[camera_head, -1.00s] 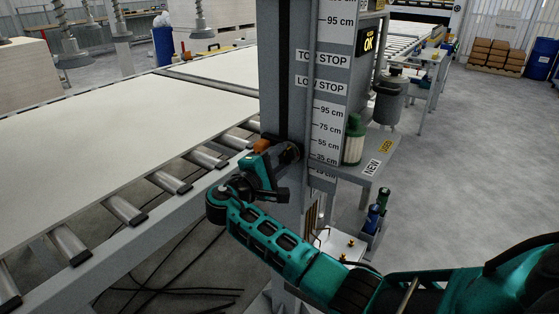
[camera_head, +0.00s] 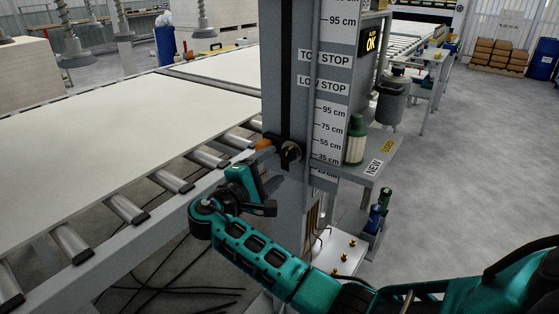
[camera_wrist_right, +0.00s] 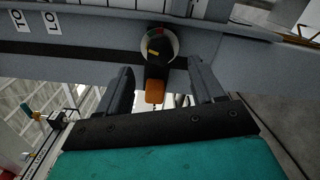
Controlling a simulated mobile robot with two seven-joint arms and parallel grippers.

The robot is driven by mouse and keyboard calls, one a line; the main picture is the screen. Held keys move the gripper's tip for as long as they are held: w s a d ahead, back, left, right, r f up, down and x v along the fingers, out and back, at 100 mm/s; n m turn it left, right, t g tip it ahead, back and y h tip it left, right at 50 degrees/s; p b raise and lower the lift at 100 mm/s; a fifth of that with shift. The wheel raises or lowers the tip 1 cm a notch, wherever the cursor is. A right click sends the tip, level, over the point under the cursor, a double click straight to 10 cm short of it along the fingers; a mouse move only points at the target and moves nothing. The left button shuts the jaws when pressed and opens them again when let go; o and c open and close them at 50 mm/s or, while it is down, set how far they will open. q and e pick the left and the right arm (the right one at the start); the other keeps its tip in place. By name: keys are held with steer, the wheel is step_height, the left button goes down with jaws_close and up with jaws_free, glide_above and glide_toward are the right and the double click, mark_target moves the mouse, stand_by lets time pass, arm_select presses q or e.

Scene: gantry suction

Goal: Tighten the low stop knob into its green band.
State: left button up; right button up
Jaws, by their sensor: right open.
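The low stop knob (camera_head: 291,153) is a dark round knob on the grey post, with an orange-tipped piece (camera_head: 264,144) sticking out to its left. In the right wrist view, the knob (camera_wrist_right: 158,43) has a pale dial with small green and red marks at its upper rim and a yellow mark on its dark face. The orange tip (camera_wrist_right: 155,92) lies between the fingers in the picture. My right gripper (camera_head: 266,189) is open and empty, below and left of the knob, apart from it. Its fingers (camera_wrist_right: 160,76) frame the knob from a distance. My left gripper is out of view.
The grey post (camera_head: 285,90) carries a scale and TOP STOP and LOW STOP labels. A roller conveyor (camera_head: 120,210) with a large white board (camera_head: 110,130) lies left. A shelf (camera_head: 375,155) with a green-and-white bottle (camera_head: 356,140) stands right of the post.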

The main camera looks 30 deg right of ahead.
mark_target(285, 157)
steer(key=v, duration=0.8)
steer(key=shift+a, duration=0.2)
steer(key=shift+s, duration=0.1)
steer(key=w+d+n+p, duration=0.1)
steer(key=d+n, duration=0.3)
steer(key=w+d+n+p, duration=0.2)
steer(key=d+n, duration=0.2)
steer(key=n, duration=0.1)
steer(key=w+d+n+p, duration=0.1)
steer(key=w+d+n, duration=0.1)
steer(key=d+n, duration=0.2)
steer(key=shift+d+r+p, duration=0.1)
steer(key=shift+d+p, duration=0.1)
steer(key=shift+p, duration=0.15)
steer(key=shift+n, duration=0.3)
steer(key=shift+c, duration=0.3)
